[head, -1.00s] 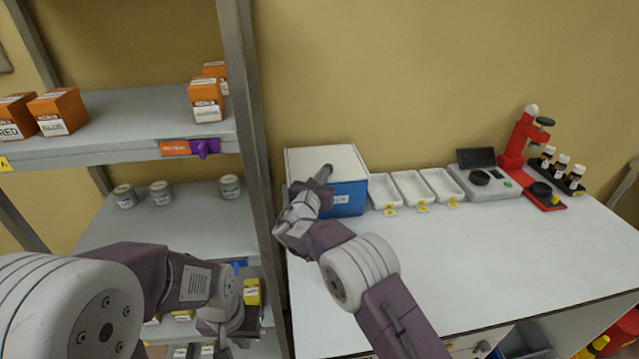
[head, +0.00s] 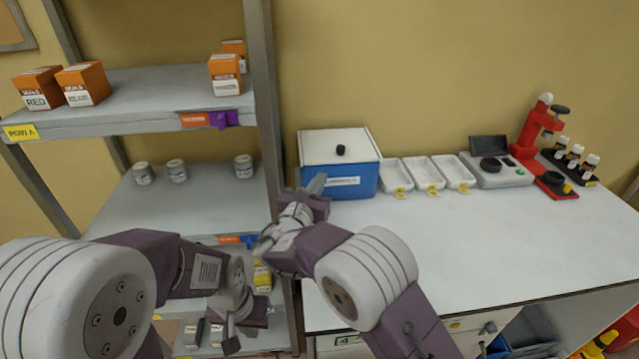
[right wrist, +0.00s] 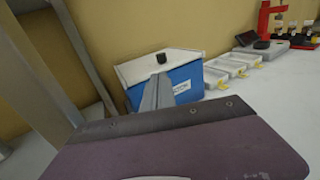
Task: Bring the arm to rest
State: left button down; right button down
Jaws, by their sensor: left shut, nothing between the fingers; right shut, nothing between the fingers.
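My right gripper (head: 316,184) is shut and empty, just in front of the left front corner of a blue box (head: 347,182) with a white lid. In the right wrist view its closed fingers (right wrist: 158,92) overlap the box front; I cannot tell whether they touch it. My left gripper (head: 231,343) is low at the left, in front of the lower shelves, shut with nothing in it. The left gripper is partly hidden behind its own wrist.
The box's lid is on, with a black knob (head: 340,150). White trays (head: 428,173), a scale (head: 497,170) and a red stand (head: 530,135) line the back of the table. The table front (head: 480,240) is clear. A shelf post (head: 265,100) stands close left of my right gripper.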

jog(key=w+d+r+m+g+h+p, duration=0.1)
jog(key=d+r+m+h, duration=0.1)
jog(key=d+r, duration=0.35)
jog(key=w+d+r+m+h+p, duration=0.1)
jog(key=w+d+r+m+h, duration=0.1)
jog(key=d, duration=0.6)
jog(key=s+d+f+m+g+h+p, duration=0.1)
jog(key=s+d+f+m+g, duration=0.35)
jog(key=d, duration=0.55)
jog(key=s+d+f+m+g+h, duration=0.1)
jog(key=s+d+m+g, duration=0.35)
jog(key=s+d, duration=0.4)
jog(key=s+d+f+m+g+y+p, duration=0.1)
jog(key=s+d+f+m+g+y, duration=0.1)
jog(key=s+f+m+g, duration=0.3)
jog(key=s+d+f+m+y, duration=0.1)
jog(key=s+f+m+y, duration=0.15)
jog(key=s, duration=0.45)
jog(key=s+a+f+m+y, duration=0.6)
jog(key=a+m, duration=0.5)
jog(key=m, duration=0.2)
jog(key=shift+s+a+f+g, duration=0.35)
jog(key=shift+s+f+g, duration=0.05)
jog(key=shift+s+f, duration=0.55)
